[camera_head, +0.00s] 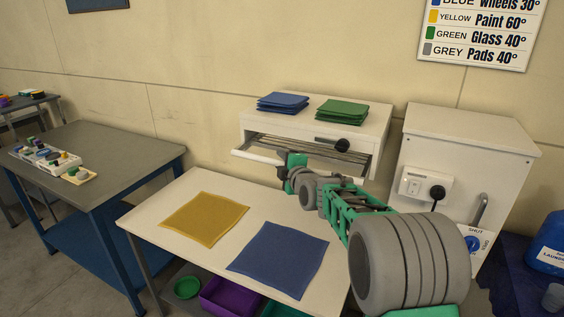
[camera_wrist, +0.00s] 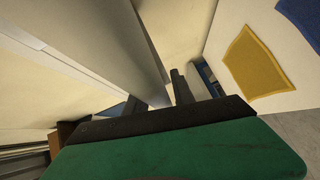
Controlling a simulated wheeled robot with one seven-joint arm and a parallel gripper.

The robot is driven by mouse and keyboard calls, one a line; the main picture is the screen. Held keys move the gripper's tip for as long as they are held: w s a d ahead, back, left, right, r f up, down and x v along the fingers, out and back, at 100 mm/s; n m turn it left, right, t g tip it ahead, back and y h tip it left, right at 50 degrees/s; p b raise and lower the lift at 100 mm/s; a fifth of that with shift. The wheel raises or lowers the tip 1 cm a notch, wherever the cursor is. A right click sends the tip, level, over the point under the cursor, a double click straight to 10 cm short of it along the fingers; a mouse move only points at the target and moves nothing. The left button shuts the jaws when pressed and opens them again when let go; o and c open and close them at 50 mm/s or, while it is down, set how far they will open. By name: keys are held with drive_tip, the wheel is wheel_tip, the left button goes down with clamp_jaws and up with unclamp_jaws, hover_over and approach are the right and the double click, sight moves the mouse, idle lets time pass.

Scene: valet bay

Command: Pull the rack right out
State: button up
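The rack (camera_head: 312,149) is a grey wire shelf in the white cabinet with a pale front bar (camera_head: 257,157). It stands partly out of the cabinet's slot, over the white table. My gripper (camera_head: 292,161) is at the right part of this front bar, and my arm hides the bar's right end. In the wrist view, my gripper's two dark fingers (camera_wrist: 160,97) stand apart, with the long pale bar (camera_wrist: 112,40) running down between them. I cannot tell whether both fingers press on it.
The white cabinet (camera_head: 258,124) bears blue cloths (camera_head: 283,102) and green cloths (camera_head: 341,112). The white table (camera_head: 180,187) below holds a yellow cloth (camera_head: 205,219) and a blue cloth (camera_head: 279,259). A white unit (camera_head: 465,150) with a socket and handle stands right. A grey table (camera_head: 110,150) stands left.

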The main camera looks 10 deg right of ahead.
clamp_jaws()
idle(1.1)
